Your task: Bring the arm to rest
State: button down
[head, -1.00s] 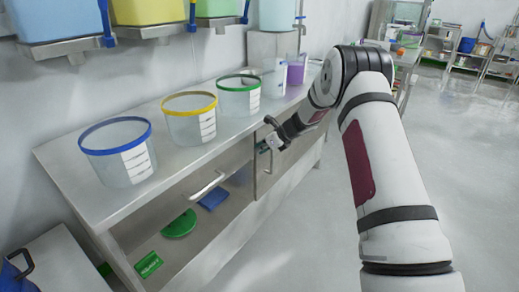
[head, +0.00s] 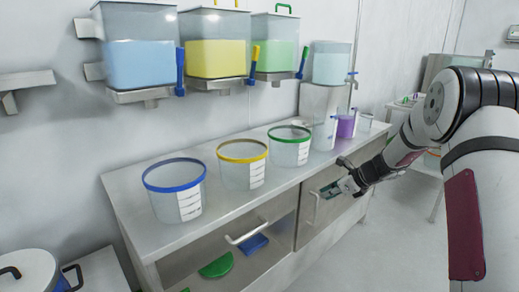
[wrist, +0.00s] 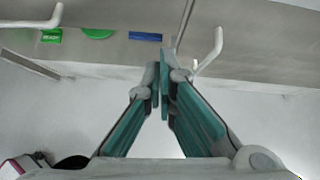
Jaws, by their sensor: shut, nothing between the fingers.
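My gripper (head: 332,190) is in front of the steel cabinet's right door in the head view, below the level of the counter top. In the wrist view its teal fingers (wrist: 163,82) come together at the tips with nothing between them. My arm reaches in from the right side of the head view, bent at the elbow. The fingers are close to a white door handle (head: 312,207); I cannot tell whether they touch it.
The counter (head: 130,190) holds clear tubs with blue (head: 175,190), yellow (head: 243,165) and green (head: 290,147) rims, and a jug of purple liquid (head: 346,125). Wall hoppers hang above. The cabinet's left part is open, showing a green lid (head: 216,266). Clear floor lies at right.

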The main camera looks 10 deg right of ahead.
jog(key=s+a+r+n+g, duration=0.1)
jog(key=s+a+r+n, duration=0.45)
jog(key=s, duration=0.25)
jog(key=s+a+r+n+g, duration=0.2)
jog(key=s+a+r+n, duration=0.25)
jog(key=s+r, duration=0.35)
jog(key=s+a+r+n+g, duration=0.1)
jog(key=s+a+r+n, duration=0.35)
jog(key=s, duration=0.45)
jog(key=s+d+f+n+g+h, duration=0.1)
jog(key=s+d+n+h, duration=0.15)
jog(key=s+n, duration=0.75)
jog(key=s+d+f+n+g+h, duration=0.1)
jog(key=s+d+n+h, duration=0.15)
jog(key=s, duration=1.65)
notch_tip(320, 180, up, 20)
jog(key=a+t+p, duration=0.1)
jog(key=t+p, duration=0.2)
jog(key=p, duration=1.4)
jog(key=shift+w+f+n+p, duration=0.15)
jog(key=shift+n+p, duration=0.15)
jog(key=shift+n, duration=0.1)
jog(key=shift+a, duration=0.1)
